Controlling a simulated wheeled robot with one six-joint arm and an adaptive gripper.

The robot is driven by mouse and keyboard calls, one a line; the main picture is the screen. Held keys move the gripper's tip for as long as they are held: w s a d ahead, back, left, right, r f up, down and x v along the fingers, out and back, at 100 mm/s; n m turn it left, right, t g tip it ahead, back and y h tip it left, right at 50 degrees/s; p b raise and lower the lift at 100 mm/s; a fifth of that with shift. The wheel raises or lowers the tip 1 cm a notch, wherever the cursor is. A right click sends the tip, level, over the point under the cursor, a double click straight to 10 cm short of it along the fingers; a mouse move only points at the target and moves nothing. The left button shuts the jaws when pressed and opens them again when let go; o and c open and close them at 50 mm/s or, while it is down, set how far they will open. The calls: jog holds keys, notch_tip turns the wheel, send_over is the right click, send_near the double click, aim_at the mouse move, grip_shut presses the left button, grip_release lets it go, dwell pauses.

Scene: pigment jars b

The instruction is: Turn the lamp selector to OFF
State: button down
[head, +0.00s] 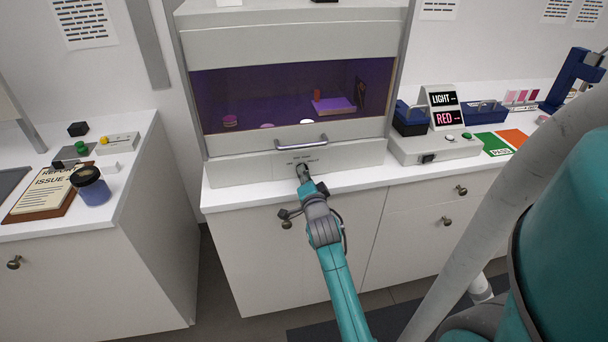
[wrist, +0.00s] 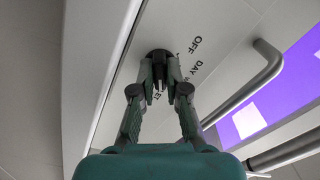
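The lamp selector is a small dark round knob (wrist: 158,54) on the light panel below the hood window. In the wrist view the labels OFF (wrist: 196,41) and DAY (wrist: 193,62) show beside it, with a third label partly hidden behind a finger, ending in "ET". My gripper (wrist: 160,74) has its two fingers closed in on the knob, one on each side of its narrow grip. In the head view my gripper (head: 303,173) reaches the panel and covers most of the knob. The knob's pointer direction cannot be made out. The hood (head: 290,105) glows violet inside.
A metal handle bar (head: 301,144) sits just above the selector. A box with LIGHT and RED signs (head: 443,107) stands to the right.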

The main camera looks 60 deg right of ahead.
jog(key=shift+n, duration=0.3)
jog(key=n, duration=1.2)
jog(key=shift+n, duration=0.4)
jog(key=n, duration=1)
jog(key=shift+f+n, duration=0.1)
jog(key=shift+n, duration=0.2)
jog(key=shift+a, duration=0.1)
jog(key=c, duration=1.2)
grip_release()
